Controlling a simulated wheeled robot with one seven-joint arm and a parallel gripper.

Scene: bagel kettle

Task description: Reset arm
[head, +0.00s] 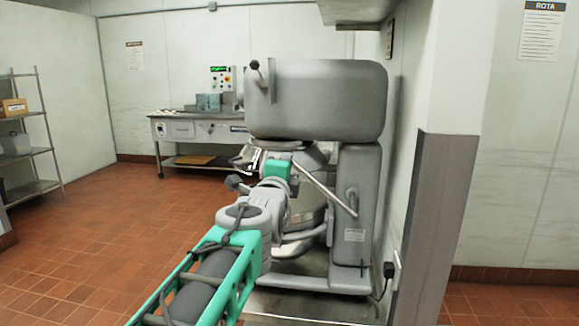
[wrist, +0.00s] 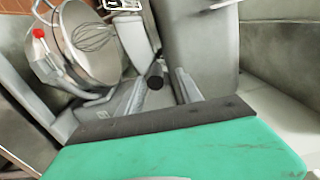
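My arm reaches forward to a large grey mixer (head: 315,100). My gripper (head: 250,160) is beside the mixer's left side, below its head, and is small and partly hidden by my own wrist in the head view. In the wrist view, two grey fingers (wrist: 157,88) stand apart beyond my green wrist part. A black knob or handle end (wrist: 155,75) shows between them; I cannot tell whether it is beyond the fingers or between them. Nothing is seen clamped.
A steel bowl (wrist: 88,45) with a wire whisk (wrist: 92,37) is at the upper left of the wrist view. A steel bench (head: 190,128) stands at the back wall, a shelf rack (head: 30,150) at left. A wall corner (head: 435,210) is close right. Tiled floor (head: 100,220) is clear.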

